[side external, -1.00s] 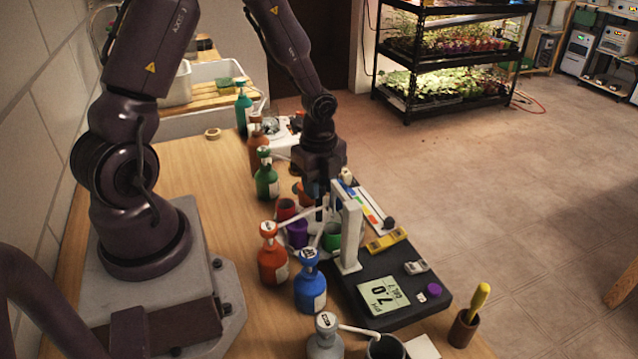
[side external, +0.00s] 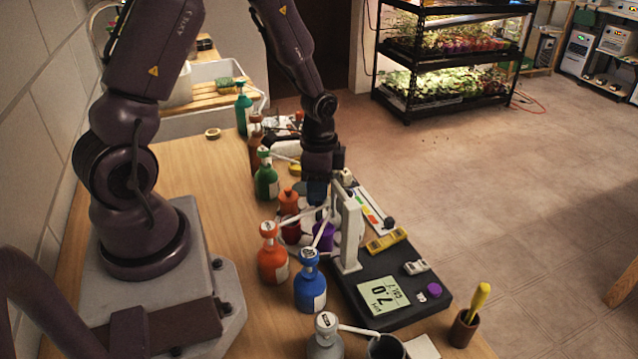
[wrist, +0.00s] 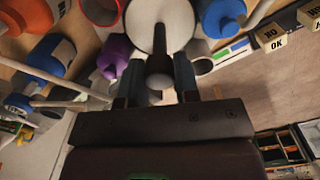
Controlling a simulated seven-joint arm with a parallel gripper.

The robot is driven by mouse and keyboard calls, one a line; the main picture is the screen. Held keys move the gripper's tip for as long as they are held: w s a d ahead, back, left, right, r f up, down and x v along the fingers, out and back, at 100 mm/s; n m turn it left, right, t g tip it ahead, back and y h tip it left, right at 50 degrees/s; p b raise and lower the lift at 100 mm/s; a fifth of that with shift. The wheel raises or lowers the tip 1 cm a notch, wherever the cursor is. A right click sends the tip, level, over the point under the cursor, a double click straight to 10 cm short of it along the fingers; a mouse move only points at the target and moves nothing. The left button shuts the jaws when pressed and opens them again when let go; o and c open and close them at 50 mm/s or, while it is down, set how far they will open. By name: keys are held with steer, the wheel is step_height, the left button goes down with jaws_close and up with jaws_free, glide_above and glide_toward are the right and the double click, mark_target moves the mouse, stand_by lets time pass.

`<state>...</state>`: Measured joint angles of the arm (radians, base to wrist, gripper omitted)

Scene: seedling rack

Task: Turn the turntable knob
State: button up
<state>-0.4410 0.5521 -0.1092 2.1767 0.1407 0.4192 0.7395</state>
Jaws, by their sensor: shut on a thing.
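My gripper (side external: 318,197) points down over the turntable, behind the white post. In the wrist view its two fingers (wrist: 158,78) stand on either side of the dark grey turntable knob (wrist: 160,64), shut on it. The knob is hidden in the side view. The turntable's pale round disc (wrist: 160,24) shows past the knob. Coloured cups stand around it: a purple cup (side external: 322,237) near the post, a dark red cup (side external: 290,231) to its left and an orange one (side external: 288,201) behind. The wrist view also shows the purple cup (wrist: 113,55) and red cup (wrist: 101,10).
An orange bottle (side external: 272,258) and a blue bottle (side external: 309,288) stand close in front, their spouts reaching towards the cups. A green bottle (side external: 266,180) stands at the left. The white post (side external: 349,237) rises from the black meter base (side external: 402,310) beside my gripper.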

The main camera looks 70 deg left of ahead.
steer(key=n, duration=1.1)
steer(key=shift+n, duration=1.8)
steer(key=o, duration=0.9)
steer(key=shift+r, duration=0.15)
step_height(320, 180, up, 13)
steer(key=shift+f, duration=0.1)
